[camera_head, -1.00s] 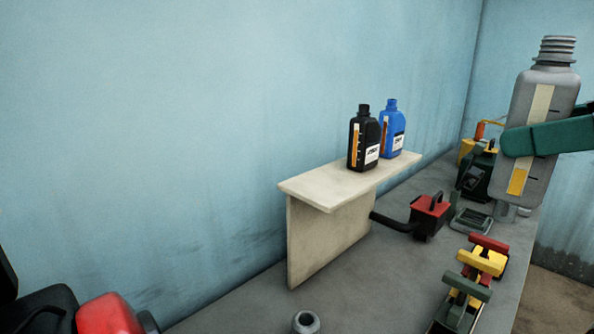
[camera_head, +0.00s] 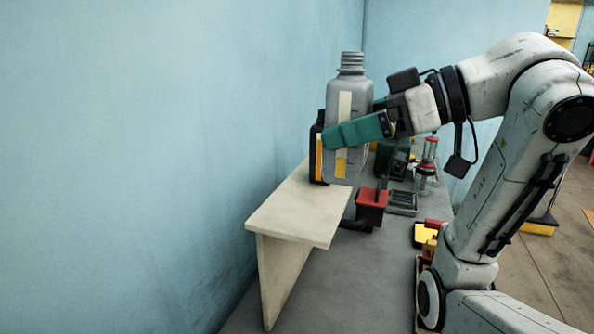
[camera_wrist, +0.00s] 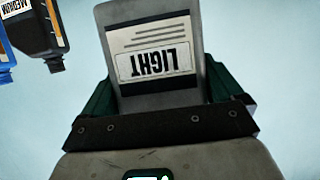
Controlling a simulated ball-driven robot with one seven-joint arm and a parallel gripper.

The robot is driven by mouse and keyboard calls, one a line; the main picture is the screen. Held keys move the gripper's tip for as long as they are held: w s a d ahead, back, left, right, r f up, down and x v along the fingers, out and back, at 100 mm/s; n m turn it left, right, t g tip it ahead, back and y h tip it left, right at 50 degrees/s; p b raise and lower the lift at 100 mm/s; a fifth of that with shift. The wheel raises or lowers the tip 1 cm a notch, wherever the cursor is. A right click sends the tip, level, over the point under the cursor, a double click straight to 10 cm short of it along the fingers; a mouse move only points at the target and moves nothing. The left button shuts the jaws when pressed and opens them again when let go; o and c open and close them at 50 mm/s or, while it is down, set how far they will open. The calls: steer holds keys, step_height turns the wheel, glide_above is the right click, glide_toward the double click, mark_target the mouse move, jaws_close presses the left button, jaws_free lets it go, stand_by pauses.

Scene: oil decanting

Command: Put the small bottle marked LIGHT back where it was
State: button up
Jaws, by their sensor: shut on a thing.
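The small grey bottle marked LIGHT (camera_head: 350,105) is held upright in my gripper (camera_head: 350,133). Its label (camera_wrist: 155,62) reads LIGHT upside down in the wrist view. The green fingers are shut on the bottle's sides. In the head view the bottle appears in front of the pale shelf (camera_head: 290,215) and overlaps its far part. I cannot tell whether its base touches the shelf. A black bottle (camera_head: 318,150) stands on the shelf, partly hidden behind the grey one. In the wrist view the black bottle (camera_wrist: 38,30) has a label reading MEDIUM, and a blue bottle (camera_wrist: 5,65) shows at the left edge.
The near part of the shelf top is bare. A red-topped box (camera_head: 371,203) stands on the grey bench (camera_head: 335,285) right of the shelf. A glass apparatus (camera_head: 427,165) and a dark tray (camera_head: 402,202) are farther back. The blue wall (camera_head: 150,150) rises behind the shelf.

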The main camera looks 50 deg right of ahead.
mark_target(367, 158)
steer(key=shift+w+d+f+p, duration=0.15)
steer(key=shift+w+d+f, duration=0.4)
steer(key=shift+w+f, duration=1.4)
steer(key=shift+w+d+f+p, duration=0.1)
steer(key=shift+w+d+f, duration=0.5)
steer(key=shift+w+f, duration=1.3)
steer(key=shift+w+d+f+p, duration=0.15)
steer(key=shift+w+d+f, duration=0.4)
steer(key=shift+w+f, duration=1.4)
steer(key=shift+s+f, duration=0.2)
steer(key=shift+f, duration=0.05)
steer(key=o, duration=1.1)
steer(key=shift+c, duration=0.2)
steer(key=shift+r, duration=0.1)
steer(key=b+v, duration=0.1)
steer(key=v, duration=1.1)
